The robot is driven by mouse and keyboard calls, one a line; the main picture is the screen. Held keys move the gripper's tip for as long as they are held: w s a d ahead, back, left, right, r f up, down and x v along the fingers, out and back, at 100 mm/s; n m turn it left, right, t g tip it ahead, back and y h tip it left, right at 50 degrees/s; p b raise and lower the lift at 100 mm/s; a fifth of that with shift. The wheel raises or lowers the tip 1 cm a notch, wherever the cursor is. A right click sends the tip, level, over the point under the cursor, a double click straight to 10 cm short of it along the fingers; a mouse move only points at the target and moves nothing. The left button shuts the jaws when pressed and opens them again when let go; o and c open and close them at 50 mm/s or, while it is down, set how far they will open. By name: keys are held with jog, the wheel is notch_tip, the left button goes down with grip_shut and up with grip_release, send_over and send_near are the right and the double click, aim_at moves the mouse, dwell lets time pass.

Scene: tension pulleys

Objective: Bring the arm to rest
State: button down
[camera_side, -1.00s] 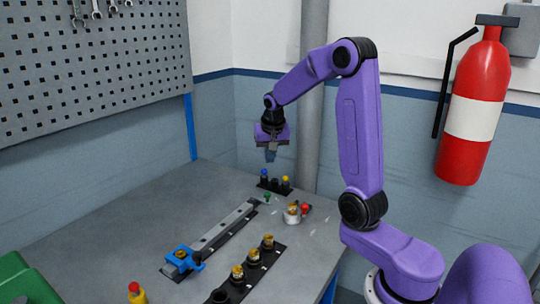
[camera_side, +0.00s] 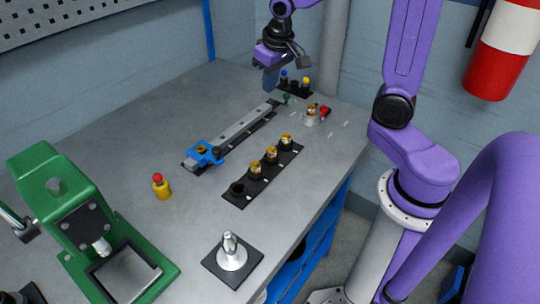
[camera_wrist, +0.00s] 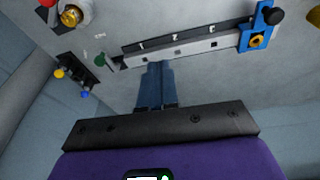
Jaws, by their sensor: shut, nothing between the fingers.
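My purple gripper (camera_side: 270,83) hangs above the back of the grey table (camera_side: 130,125), fingers pointing down. Its blue-grey fingers are together and empty, and they also show in the wrist view (camera_wrist: 156,85). A grey rail (camera_side: 238,128) with a blue block (camera_side: 204,155) at its near end lies on the table. In the wrist view the rail (camera_wrist: 195,43) is beyond my fingertips, with the blue block (camera_wrist: 256,30) to the right. My gripper appears clear of the table and touches nothing that I can see.
A black strip (camera_side: 240,189) holds several brass pulleys. A small black rack (camera_side: 295,88) with coloured knobs stands near my gripper. A green press (camera_side: 60,195), a yellow part with a red top (camera_side: 161,187) and a silver post (camera_side: 231,250) stand nearer the camera.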

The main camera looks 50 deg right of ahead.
jog(key=s+a+n, duration=0.3)
jog(key=s+n, duration=0.1)
jog(key=s, duration=0.4)
jog(key=s+a+f+n+g, duration=0.1)
jog(key=s+a+n, duration=0.2)
jog(key=s+n, duration=0.2)
jog(key=s+a+n+g+y, duration=0.1)
jog(key=s+a+n, duration=0.2)
jog(key=s, duration=0.8)
jog(key=shift+s+f+n, duration=0.2)
jog(key=shift+n, duration=0.6)
